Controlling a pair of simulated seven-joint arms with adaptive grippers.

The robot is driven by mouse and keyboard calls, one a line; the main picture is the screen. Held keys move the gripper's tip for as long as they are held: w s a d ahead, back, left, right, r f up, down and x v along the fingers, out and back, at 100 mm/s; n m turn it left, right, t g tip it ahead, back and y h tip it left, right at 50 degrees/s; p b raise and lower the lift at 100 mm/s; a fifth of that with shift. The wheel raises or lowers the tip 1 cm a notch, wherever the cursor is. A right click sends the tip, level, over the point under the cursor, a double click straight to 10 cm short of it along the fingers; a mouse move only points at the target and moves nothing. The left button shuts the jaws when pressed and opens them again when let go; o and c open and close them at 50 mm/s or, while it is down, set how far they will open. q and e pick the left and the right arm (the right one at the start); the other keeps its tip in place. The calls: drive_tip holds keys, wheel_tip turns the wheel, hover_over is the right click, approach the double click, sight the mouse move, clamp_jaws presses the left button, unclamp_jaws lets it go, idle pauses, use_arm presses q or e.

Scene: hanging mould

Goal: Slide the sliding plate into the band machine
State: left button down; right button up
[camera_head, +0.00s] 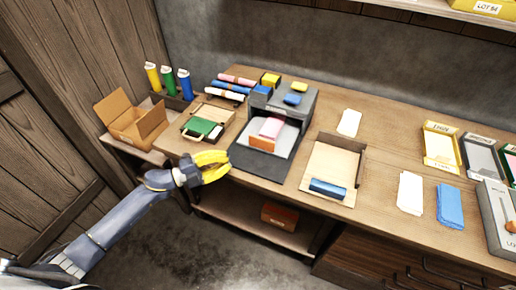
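The band machine (297,104) is a dark grey housing at the back middle of the bench, with small blue and yellow blocks on top. A light grey plate, seemingly the sliding plate (284,149), sticks out of its front over a dark base (256,164). My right gripper is not in view.
A green-topped box (201,127) and rolled bands (231,87) lie left of the machine. An open cardboard tray (330,160) with a blue roll stands right. An open carton (131,120) is far left.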

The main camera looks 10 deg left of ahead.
use_arm(q)
drive_tip(key=f+m, duration=0.1)
drive_tip(key=m, duration=0.3)
approach(269, 145)
drive_tip(key=shift+g, duration=0.3)
drive_tip(key=d, duration=0.4)
drive_tip(key=shift+s+r, duration=0.35)
drive_tip(key=shift+s, duration=0.05)
drive_tip(key=shift+w+d, duration=0.2)
drive_tip(key=shift+w, duration=0.8)
drive_tip(key=shift+w+d, duration=0.25)
drive_tip(key=shift+w, duration=0.6)
